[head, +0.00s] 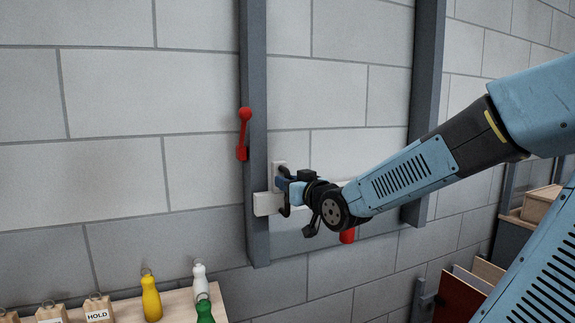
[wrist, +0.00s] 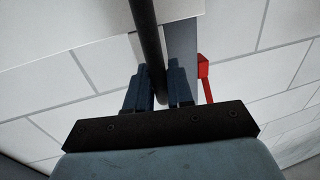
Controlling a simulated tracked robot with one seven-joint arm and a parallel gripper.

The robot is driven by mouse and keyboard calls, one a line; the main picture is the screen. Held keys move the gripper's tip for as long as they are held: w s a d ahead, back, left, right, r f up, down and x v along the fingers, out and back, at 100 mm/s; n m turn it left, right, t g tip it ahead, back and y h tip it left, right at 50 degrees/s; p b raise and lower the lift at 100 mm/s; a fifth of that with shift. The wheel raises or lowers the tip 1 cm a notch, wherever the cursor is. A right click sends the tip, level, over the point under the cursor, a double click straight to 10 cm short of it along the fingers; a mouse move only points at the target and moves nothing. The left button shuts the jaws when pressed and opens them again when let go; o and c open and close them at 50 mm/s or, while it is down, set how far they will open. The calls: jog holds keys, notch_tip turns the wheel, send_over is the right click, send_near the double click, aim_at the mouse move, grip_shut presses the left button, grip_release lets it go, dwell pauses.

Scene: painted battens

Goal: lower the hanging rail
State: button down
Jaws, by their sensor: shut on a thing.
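The hanging rail (head: 267,205) is a pale bar across two grey uprights; my arm hides most of its length. A pale plate (head: 278,168) with a dark handle (head: 284,208) stands at its left end. My gripper (head: 284,186) is shut on this handle. In the wrist view the handle (wrist: 148,40) is a dark rod running between the two blue fingers of my gripper (wrist: 160,85). A red lever (head: 243,135) sits on the left upright (head: 257,230), its knob up; it also shows in the wrist view (wrist: 205,78).
Part of another red piece (head: 347,236) shows below my arm. The right upright (head: 426,70) stands behind my arm. A bench at lower left holds a yellow bottle-shaped piece (head: 151,300), white and green ones, and a block marked HOLD (head: 98,309). Shelving stands at right.

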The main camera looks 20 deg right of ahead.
jog(key=shift+f, duration=0.45)
jog(key=c, duration=1.1)
grip_release()
jog(key=shift+c, duration=0.2)
notch_tip(320, 180, up, 10)
jog(key=shift+f, duration=0.1)
jog(key=s, duration=1.5)
